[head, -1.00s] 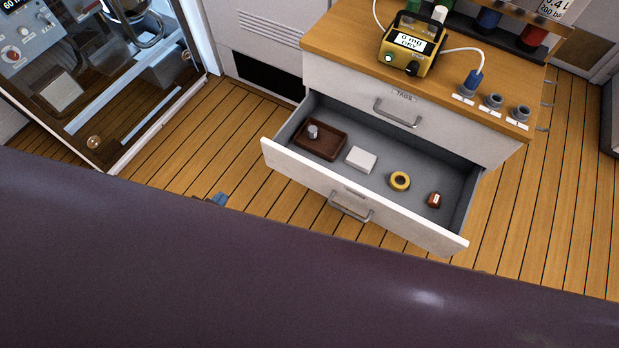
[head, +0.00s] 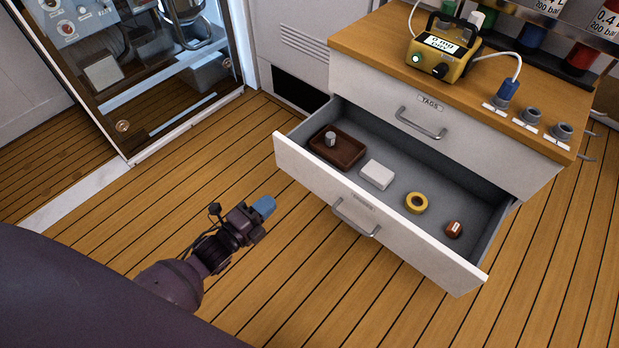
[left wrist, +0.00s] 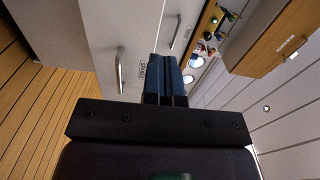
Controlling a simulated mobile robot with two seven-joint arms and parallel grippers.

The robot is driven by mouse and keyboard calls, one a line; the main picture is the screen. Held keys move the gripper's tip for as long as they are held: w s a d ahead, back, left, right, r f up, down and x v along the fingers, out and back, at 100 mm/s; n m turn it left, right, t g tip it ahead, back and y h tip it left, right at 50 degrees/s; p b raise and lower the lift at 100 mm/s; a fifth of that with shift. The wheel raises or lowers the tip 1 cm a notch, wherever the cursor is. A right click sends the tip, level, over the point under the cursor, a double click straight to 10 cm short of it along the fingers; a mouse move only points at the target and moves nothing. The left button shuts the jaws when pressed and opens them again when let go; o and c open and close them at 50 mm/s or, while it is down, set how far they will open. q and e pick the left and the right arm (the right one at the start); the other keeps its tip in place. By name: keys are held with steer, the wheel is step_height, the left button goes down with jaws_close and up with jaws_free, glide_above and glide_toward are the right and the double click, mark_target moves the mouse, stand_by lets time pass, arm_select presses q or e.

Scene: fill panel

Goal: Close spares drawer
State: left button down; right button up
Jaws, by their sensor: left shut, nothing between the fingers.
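The spares drawer (head: 395,235) is the lower drawer of the cabinet and stands pulled far out, with a metal bar handle (head: 355,220) on its white front. Its label and handle (left wrist: 121,70) also show in the left wrist view. Inside lie a brown tray with a small grey part, a white box, a yellow ring and a small red-brown item. My left gripper (head: 263,206) is shut and empty, with blue fingertips, left of the drawer front and apart from it. The fingers (left wrist: 169,75) also show in the left wrist view. My right gripper is not in view.
The tags drawer (head: 430,115) above is shut. A yellow meter (head: 442,50) and several sockets stand on the wooden top. A glass-fronted cabinet (head: 150,80) stands at the left. The plank floor (head: 310,290) before the drawer is clear.

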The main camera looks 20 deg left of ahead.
arm_select(q)
steer(key=b, duration=0.2)
glide_toward(313, 164)
steer(key=x, duration=0.6)
steer(key=shift+w+f, duration=0.1)
steer(key=shift+w+d+b, duration=0.2)
steer(key=shift+w+b, duration=0.1)
steer(key=shift+w, duration=0.35)
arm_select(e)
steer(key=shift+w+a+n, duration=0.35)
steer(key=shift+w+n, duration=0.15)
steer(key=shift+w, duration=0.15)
arm_select(q)
steer(key=shift+r, duration=0.2)
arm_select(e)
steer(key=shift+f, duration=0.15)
